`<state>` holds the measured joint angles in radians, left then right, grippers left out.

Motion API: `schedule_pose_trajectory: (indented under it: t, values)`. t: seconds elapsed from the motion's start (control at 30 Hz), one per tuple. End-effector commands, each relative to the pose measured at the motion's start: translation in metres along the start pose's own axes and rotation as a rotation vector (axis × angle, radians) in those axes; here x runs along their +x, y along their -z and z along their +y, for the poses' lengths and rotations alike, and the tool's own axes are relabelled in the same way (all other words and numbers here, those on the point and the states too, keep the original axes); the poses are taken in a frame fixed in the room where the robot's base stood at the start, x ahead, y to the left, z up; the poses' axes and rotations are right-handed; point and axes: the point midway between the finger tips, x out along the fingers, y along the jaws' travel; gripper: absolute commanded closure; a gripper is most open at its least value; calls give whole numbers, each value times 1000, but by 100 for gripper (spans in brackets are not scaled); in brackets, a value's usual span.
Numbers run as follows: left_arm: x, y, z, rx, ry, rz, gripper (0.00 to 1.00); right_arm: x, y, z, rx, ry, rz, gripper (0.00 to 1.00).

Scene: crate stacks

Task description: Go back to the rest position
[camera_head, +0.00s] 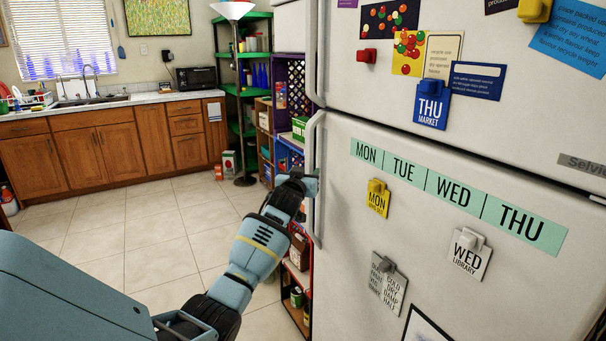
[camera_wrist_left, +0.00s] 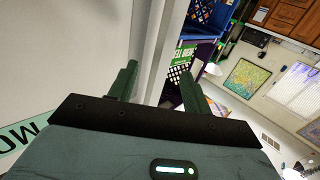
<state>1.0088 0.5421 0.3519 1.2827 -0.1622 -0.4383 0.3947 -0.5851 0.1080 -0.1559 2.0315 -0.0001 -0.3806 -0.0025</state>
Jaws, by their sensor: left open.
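My left gripper (camera_head: 300,182) is at the handle (camera_head: 316,222) of the lower door of the white fridge (camera_head: 350,225), around mid-height of that handle. In the left wrist view the two green fingers of my left gripper (camera_wrist_left: 158,88) are apart. A pale upright strip, the fridge's edge or handle (camera_wrist_left: 155,45), shows between and beyond them. I cannot tell whether a finger touches it. Nothing is held. The lower door looks closed. My right gripper is in neither view.
Day labels (camera_head: 455,191), magnets and notes cover the fridge doors. A green shelf (camera_head: 229,85) and stacked crates (camera_head: 299,85) stand beyond the fridge's left side. Wooden cabinets (camera_head: 85,155) line the back wall. The tiled floor (camera_head: 135,240) at left is largely clear.

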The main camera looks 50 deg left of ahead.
Motion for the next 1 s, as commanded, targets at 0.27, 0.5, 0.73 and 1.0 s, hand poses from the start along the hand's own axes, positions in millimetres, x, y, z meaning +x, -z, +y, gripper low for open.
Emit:
schedule_pose_trajectory:
  t: [0.27,0.5,0.73,1.0]
  values:
    - [-9,0,-2,0,2,0,51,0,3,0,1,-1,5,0]
    - [-9,0,-2,0,2,-1,51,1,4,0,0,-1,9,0]
    - [-9,0,-2,1,2,-1,51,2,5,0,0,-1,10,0]
    - [-24,-28,15,49,-38,-38,51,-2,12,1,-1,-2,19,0]
